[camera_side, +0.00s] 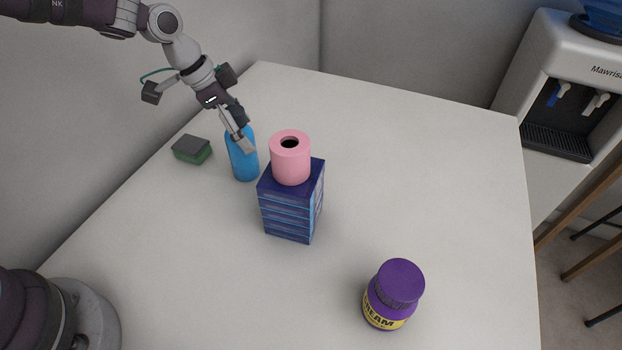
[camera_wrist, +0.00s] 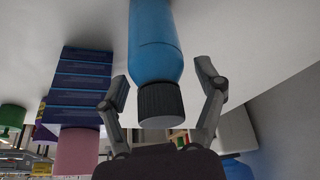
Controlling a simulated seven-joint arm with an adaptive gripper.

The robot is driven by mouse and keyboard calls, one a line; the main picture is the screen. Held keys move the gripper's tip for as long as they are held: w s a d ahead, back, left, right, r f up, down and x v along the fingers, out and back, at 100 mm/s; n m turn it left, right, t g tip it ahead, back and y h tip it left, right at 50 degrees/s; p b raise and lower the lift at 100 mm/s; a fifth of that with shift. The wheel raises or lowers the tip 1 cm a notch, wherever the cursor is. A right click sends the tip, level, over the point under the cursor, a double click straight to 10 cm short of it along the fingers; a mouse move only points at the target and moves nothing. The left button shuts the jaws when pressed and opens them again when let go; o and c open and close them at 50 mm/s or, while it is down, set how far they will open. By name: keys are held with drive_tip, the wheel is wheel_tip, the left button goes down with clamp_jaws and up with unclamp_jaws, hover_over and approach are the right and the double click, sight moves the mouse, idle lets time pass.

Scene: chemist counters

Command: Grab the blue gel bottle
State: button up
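The blue gel bottle (camera_side: 243,164) stands upright on the white table, left of the stacked blue boxes, in the side view. In the wrist view the bottle (camera_wrist: 155,40) hangs upside down in the picture, with its dark ribbed cap (camera_wrist: 160,101) toward my gripper. My gripper (camera_side: 243,146) is at the bottle's upper part and hides its cap in the side view. In the wrist view my gripper (camera_wrist: 166,88) is open, with one finger on each side of the cap and a visible gap to both.
A stack of blue boxes (camera_side: 287,215) with a pink roll (camera_side: 290,162) on top stands close right of the bottle. A green-grey sponge (camera_side: 192,150) lies to the left. A purple cream jar (camera_side: 391,296) stands near the front. The table's right side is clear.

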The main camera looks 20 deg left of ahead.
drive_tip(key=c, duration=1)
